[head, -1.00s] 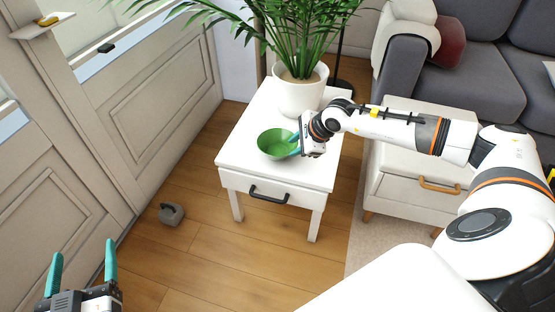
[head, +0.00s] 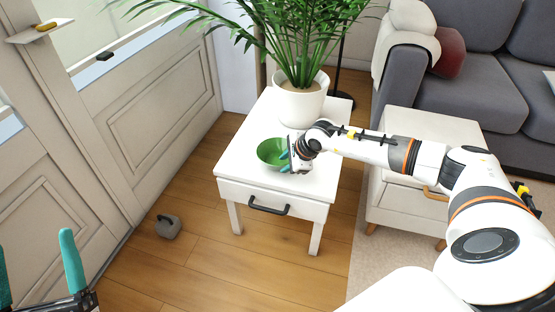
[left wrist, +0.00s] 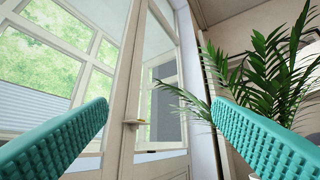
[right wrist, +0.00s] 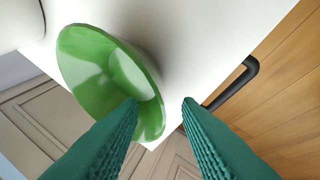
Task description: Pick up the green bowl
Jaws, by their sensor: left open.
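The green bowl (head: 268,152) sits on the white side table (head: 250,176) near its front. It also shows in the right wrist view (right wrist: 95,75). My right gripper (head: 288,161) is at the bowl's right side, with its teal fingers apart. In the right wrist view, one fingertip of my right gripper (right wrist: 160,101) overlaps the bowl's inside and the other is beyond its rim, with a gap between them. I cannot tell whether either finger touches the bowl. My left gripper (head: 38,275) is open and empty at the lower left, away from the table.
A potted plant (head: 300,103) stands behind the bowl on the table. A black drawer handle (head: 268,206) sticks out in front. A grey weight-like object (head: 168,227) lies on the floor. A cabinet (head: 395,190) and a sofa (head: 470,85) are to the right.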

